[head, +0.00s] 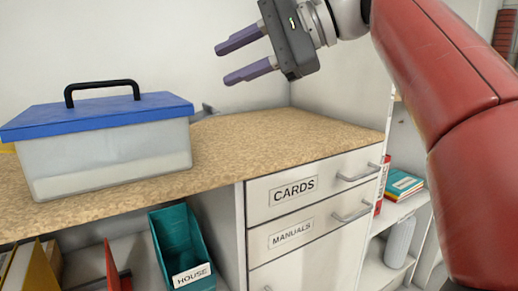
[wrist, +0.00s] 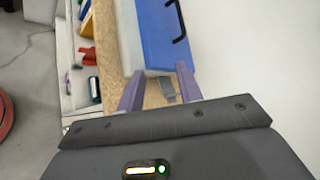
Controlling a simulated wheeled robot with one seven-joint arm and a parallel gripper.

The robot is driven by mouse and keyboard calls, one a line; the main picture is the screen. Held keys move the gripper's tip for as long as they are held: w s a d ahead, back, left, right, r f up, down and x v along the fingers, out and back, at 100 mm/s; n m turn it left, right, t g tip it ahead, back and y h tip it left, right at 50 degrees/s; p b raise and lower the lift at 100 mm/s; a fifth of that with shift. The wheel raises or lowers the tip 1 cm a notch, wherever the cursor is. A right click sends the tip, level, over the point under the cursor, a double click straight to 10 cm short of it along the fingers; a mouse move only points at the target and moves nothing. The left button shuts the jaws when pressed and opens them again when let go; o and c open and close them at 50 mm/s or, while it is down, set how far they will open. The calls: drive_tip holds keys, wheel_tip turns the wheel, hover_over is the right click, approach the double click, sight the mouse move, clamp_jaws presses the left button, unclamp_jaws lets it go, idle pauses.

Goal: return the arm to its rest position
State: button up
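My gripper (head: 241,58) is at the top of the head view, above the countertop and to the right of the blue-lidded box. Its two purple fingers point left and stand apart with nothing between them. In the wrist view the spread fingers (wrist: 160,88) also show, with countertop and a small grey object beyond them. My red arm runs down the right side of the head view.
A clear box with a blue lid (head: 105,112) and black handle stands on the cork-coloured countertop (head: 250,140). A small grey object (head: 208,109) lies behind it. Below are drawers labelled CARDS (head: 294,188) and MANUALS (head: 291,233), and a teal HOUSE bin (head: 180,240).

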drive_tip(key=s+d+f+n+t+h, duration=0.1)
drive_tip(key=s+d+f+h, duration=0.3)
drive_tip(key=f, duration=0.9)
drive_tip(key=s+d+f+n+t+h, duration=0.1)
drive_tip(key=s+d+f+n+h, duration=0.2)
drive_tip(key=d+f, duration=0.4)
drive_tip(key=s+d+f+n+t+h, duration=0.1)
drive_tip(key=s+d+f+n+h, duration=0.2)
drive_tip(key=f, duration=1.8)
drive_tip(key=s+d+h, duration=0.3)
drive_tip(key=shift+s+d+f, duration=0.25)
drive_tip(key=shift+s, duration=0.05)
drive_tip(key=shift+a, duration=0.1)
